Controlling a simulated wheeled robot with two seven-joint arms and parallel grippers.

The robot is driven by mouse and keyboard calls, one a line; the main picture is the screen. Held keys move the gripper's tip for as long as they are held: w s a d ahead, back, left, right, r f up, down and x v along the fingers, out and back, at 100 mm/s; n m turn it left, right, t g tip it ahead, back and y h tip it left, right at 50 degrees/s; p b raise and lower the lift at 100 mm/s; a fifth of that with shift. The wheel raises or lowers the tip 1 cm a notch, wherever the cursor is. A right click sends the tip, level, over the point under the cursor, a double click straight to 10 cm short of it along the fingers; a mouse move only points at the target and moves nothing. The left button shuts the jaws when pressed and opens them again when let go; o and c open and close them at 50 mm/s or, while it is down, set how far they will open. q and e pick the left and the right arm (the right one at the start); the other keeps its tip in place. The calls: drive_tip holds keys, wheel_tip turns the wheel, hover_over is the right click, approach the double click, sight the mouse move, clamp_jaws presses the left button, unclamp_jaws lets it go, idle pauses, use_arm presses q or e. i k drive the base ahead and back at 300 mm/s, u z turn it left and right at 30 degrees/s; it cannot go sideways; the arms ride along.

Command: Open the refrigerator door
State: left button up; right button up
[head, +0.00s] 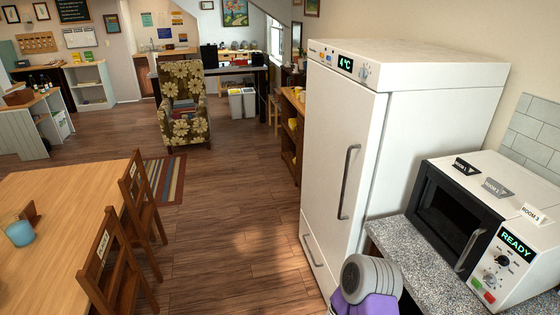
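The white refrigerator (405,110) stands upright at the right of the head view, with a lit "4°C" display at its top. Its tall upper door (338,120) looks shut, flush with the body. A long vertical metal handle (348,182) runs along the right side of that door. A lower door (318,262) with its own slanting handle (312,250) sits beneath and also looks shut. Neither of my grippers shows in the head view.
A microwave (480,225) stands on a speckled counter (410,245) right of the refrigerator. A wooden table (60,205) with chairs (120,260) is at the left. The wooden floor (230,230) before the refrigerator is clear. A flowered armchair (185,85) stands farther back.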

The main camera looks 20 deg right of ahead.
sight(345, 118)
drive_tip(key=u, duration=0.4)
drive_tip(key=i, duration=0.95)
drive_tip(key=z, duration=0.15)
